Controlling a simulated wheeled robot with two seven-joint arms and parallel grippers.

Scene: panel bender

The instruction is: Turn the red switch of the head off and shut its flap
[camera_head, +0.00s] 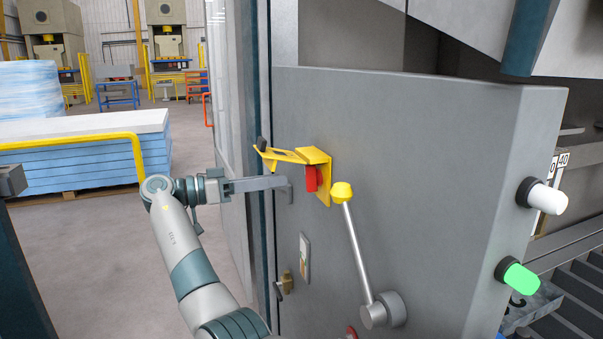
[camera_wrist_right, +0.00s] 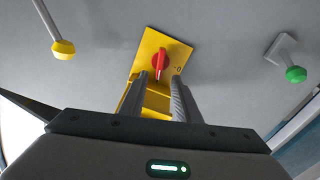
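The red switch (camera_head: 311,179) is on a yellow plate (camera_head: 323,183) on the grey machine head. Its yellow flap (camera_head: 281,155) stands open, sticking out from the plate. In the right wrist view the red switch (camera_wrist_right: 160,60) points nearly straight along the picture's vertical, with a 0 mark beside it. My right gripper (camera_head: 287,187) is close in front of the switch, below the flap in the head view. In the wrist view its fingers (camera_wrist_right: 160,85) are apart, with the yellow flap (camera_wrist_right: 155,105) showing between them; contact cannot be told. My left gripper is not in view.
A lever with a yellow ball (camera_head: 341,192) stands just right of the switch. A green knob (camera_wrist_right: 295,74) shows in the wrist view. White (camera_head: 546,198) and green (camera_head: 521,278) lamps are on the right side. Stacked blue sheets (camera_head: 80,155) lie at the left.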

